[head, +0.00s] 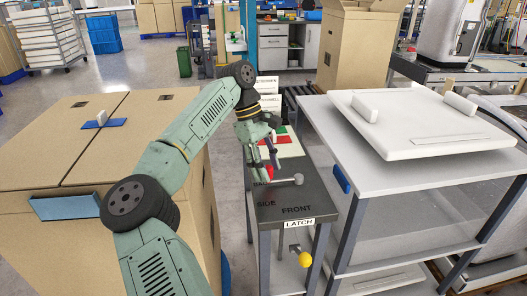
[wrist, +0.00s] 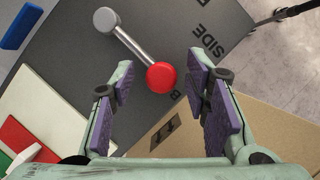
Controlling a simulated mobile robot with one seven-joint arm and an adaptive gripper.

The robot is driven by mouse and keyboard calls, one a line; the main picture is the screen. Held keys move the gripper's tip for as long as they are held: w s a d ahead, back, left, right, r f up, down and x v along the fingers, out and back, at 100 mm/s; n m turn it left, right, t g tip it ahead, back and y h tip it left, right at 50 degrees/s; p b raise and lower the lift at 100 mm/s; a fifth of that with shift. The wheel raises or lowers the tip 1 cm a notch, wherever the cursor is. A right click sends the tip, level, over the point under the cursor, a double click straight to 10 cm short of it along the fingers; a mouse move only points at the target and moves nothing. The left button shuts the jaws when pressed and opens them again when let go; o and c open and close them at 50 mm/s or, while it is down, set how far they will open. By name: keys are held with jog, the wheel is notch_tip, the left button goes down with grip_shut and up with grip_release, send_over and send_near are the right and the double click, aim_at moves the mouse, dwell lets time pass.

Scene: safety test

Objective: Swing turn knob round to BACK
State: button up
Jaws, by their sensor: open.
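My gripper (head: 270,160) is open above the stand. In the wrist view its purple-padded fingers (wrist: 160,88) appear on either side of the red ball, with gaps; I cannot tell the height difference. SIDE and FRONT are printed on the top; another word starting with B is partly hidden near the red ball.
A LATCH label (head: 299,223) and a yellow ball (head: 305,259) are on the stand's front. Red, green and white panels (head: 285,140) lie behind the knob. A large cardboard box (head: 60,150) stands left; a white table (head: 350,150) stands close on the right.

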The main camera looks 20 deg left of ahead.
jog(key=v, duration=1.1)
jog(key=shift+r, duration=0.3)
